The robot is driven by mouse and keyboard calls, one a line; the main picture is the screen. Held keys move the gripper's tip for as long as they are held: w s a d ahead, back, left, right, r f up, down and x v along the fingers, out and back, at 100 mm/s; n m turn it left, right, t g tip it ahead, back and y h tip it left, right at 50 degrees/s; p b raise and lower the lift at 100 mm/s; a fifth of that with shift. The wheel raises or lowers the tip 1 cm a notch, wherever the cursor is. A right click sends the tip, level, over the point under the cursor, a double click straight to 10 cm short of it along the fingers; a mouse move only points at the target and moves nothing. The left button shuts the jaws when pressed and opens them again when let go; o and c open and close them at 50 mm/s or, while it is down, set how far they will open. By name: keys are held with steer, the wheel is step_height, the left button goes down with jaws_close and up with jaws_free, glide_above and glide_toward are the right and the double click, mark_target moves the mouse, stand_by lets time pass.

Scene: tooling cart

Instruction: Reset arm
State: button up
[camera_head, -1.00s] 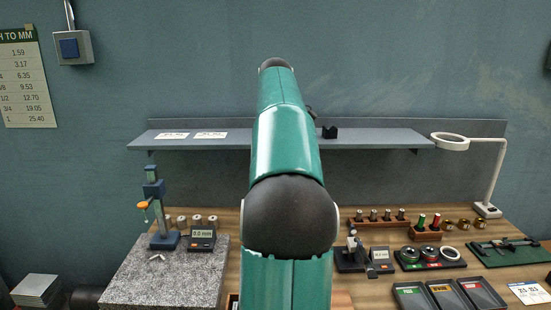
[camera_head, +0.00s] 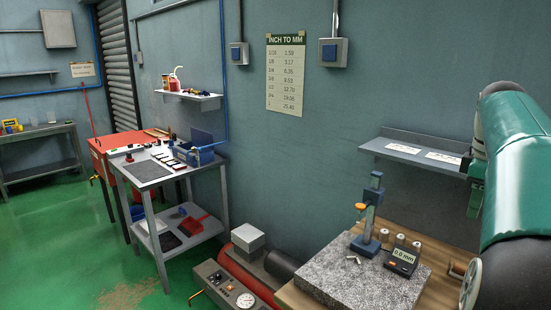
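My green arm (camera_head: 515,170) fills the right edge of the picture, in front of the wall shelf and the wooden bench. It has dark joints and is bent, with a narrower part hanging down on its left side. I cannot make out my gripper or its fingers. Nothing held by the arm can be seen.
A grey tooling cart (camera_head: 197,167) stands left of centre, beside a red cabinet (camera_head: 98,150). A granite plate (camera_head: 340,275) with a height gauge (camera_head: 370,210) and a digital readout (camera_head: 402,258) is at lower right. A red compressor (camera_head: 248,275) sits between. Green floor (camera_head: 75,225) is open at left.

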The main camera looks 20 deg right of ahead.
steer(key=w+a+f+m+t, duration=0.1)
steer(key=w+a+f, duration=0.1)
steer(key=a, duration=1)
steer(key=w+a+f+m+t, duration=0.1)
steer(key=w+a+f, duration=0.15)
steer(key=a, duration=0.95)
steer(key=s+a+f+m+t, duration=0.1)
steer(key=s+a+f, duration=0.1)
steer(key=a+f, duration=0.2)
steer(key=s+a+f+m+t, duration=0.1)
steer(key=s+a+f, duration=0.2)
steer(key=a, duration=0.5)
steer(key=s+a+f+t+y, duration=0.1)
steer(key=s+a+f, duration=0.2)
steer(key=a+f, duration=0.2)
steer(key=shift+a+m, duration=0.4)
